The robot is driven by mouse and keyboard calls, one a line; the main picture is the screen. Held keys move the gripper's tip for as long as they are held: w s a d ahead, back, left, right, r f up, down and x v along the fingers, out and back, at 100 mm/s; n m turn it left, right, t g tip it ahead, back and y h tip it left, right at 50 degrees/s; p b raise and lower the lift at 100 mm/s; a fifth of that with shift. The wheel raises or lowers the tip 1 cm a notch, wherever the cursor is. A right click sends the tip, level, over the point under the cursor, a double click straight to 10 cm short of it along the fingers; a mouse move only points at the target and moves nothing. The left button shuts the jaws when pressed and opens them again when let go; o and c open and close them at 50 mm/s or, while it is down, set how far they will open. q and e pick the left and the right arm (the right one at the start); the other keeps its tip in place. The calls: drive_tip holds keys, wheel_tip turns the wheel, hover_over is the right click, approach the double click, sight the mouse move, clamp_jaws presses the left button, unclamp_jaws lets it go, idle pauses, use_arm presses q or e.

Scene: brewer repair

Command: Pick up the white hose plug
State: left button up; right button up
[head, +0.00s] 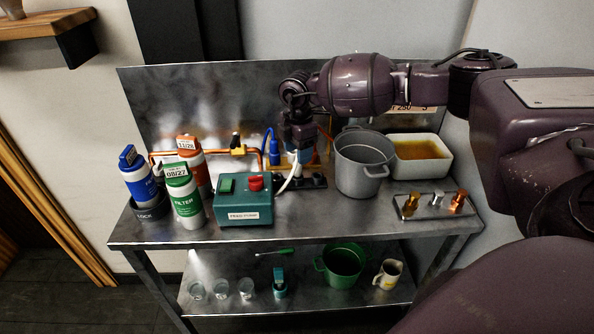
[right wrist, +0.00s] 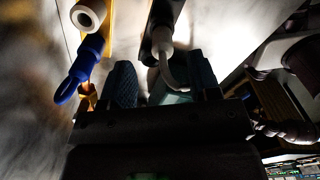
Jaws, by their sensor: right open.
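The white hose plug (right wrist: 161,42) shows in the right wrist view at the edge of a dark block, with a white hose (right wrist: 178,72) curving down from it. In the head view the white hose (head: 289,178) rises behind the green pump box; the plug there is mostly hidden by my gripper. My right gripper (head: 298,146) reaches down over the back middle of the table. In the right wrist view its two fingers (right wrist: 163,82) are apart, with the hose seen between them. I cannot tell whether they touch it. My left gripper is not in view.
A blue plug (head: 274,152) stands just left of the gripper. The feed pump box (head: 243,201) is in front. A grey pot (head: 364,176) stands close on the right, with a white tray (head: 421,170) beyond. Filters, including a green one (head: 186,205), stand on the left.

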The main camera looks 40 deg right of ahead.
sight(297, 166)
drive_tip(key=shift+s+a+f, duration=0.1)
drive_tip(key=shift+f, duration=2.55)
drive_tip(key=shift+c, duration=0.3)
drive_tip(key=c, duration=1)
